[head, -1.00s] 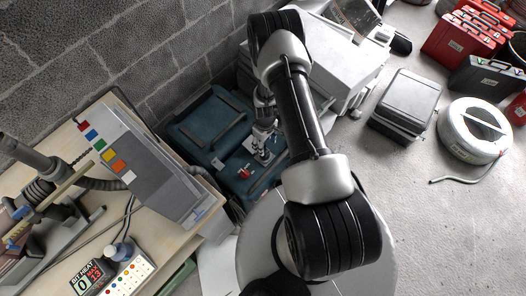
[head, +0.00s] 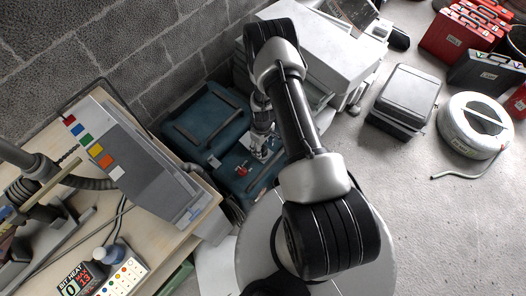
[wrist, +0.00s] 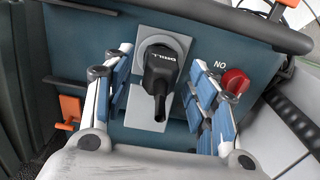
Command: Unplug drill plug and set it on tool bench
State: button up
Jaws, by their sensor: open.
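The black drill plug (wrist: 160,72), lettered "DRILL", sits in a round grey socket on a light metal plate (wrist: 146,115) in the wrist view. The plate is on the teal face of a case (wrist: 75,60). My gripper (wrist: 161,62) is open, with one blue-padded finger on each side of the plug and visible gaps between. In the head view my gripper (head: 258,148) is small at the teal case (head: 208,122), and the plug cannot be made out. The wooden tool bench (head: 160,245) stands at the left.
A red knob (wrist: 235,80) sits just right of the right finger, near the letters "NO". The bench carries a grey colour-tabbed binder (head: 135,165), a bit-heat display (head: 80,279) and a power strip (head: 124,277). A white conduit reel (head: 474,126) and grey case (head: 405,98) are on the floor.

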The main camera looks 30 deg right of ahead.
jog(key=shift+f+b, duration=0.65)
jog(key=shift+f, duration=0.9)
grip_shut()
jog(key=shift+r, duration=0.15)
jog(key=shift+r+p, duration=2.1)
jog(key=shift+r, duration=0.8)
